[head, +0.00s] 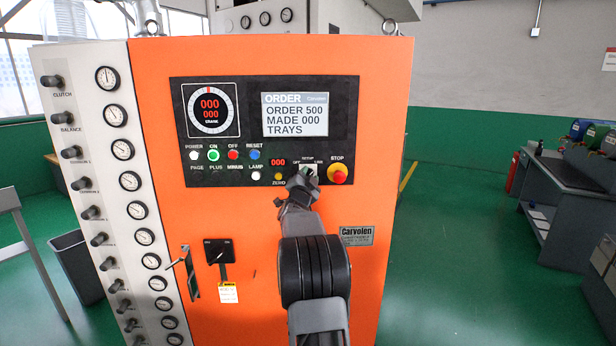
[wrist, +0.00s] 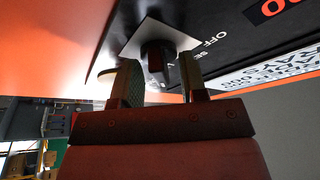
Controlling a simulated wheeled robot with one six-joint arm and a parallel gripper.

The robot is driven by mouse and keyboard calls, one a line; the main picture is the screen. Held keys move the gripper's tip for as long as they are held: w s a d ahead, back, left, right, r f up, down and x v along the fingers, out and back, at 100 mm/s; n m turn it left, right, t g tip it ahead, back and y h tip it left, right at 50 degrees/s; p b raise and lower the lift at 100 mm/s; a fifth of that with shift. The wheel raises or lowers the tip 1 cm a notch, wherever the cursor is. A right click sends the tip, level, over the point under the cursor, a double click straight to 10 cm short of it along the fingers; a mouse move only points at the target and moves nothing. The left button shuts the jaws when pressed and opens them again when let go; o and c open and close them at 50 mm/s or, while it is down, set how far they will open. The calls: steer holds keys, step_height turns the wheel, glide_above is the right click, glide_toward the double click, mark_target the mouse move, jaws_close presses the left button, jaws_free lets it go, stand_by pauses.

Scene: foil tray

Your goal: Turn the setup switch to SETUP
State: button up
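The setup switch is on the black control panel (head: 345,95), under small OFF and SETUP lettering. In the head view my gripper covers most of it, so I cannot read its position. In the wrist view its dark knob (wrist: 155,58) stands on a pale square plate (wrist: 180,40), with OFF printed beside it. My gripper (head: 301,182) is at the switch. Its two fingers (wrist: 160,76) are apart, one on each side of the knob. A gap shows at the right finger; the left finger is close to the knob, and I cannot tell whether it touches.
A red STOP button (head: 338,174) on yellow sits just right of my gripper. A yellow ZERO button (head: 278,176) and a white LAMP button (head: 256,175) are just left. The orange cabinet front (head: 160,220) is close behind. A lever (head: 180,262) sticks out lower left.

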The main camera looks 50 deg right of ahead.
jaws_close()
stand_by(0.3)
steer(key=shift+f+b, duration=0.1)
steer(key=shift+b, duration=0.25)
steer(key=shift+n+t+y+b, duration=0.45)
steer(key=shift+n+t+b, duration=0.4)
steer(key=shift+n+b, duration=1.2)
steer(key=shift+n+t+y+b, duration=0.4)
steer(key=shift+n+t+b, duration=0.5)
steer(key=shift+n+b, duration=1.1)
steer(key=shift+n+t+y+b, duration=0.45)
steer(key=shift+n+t+b, duration=0.4)
steer(key=shift+n+b, duration=1.15)
steer(key=shift+n, duration=0.35)
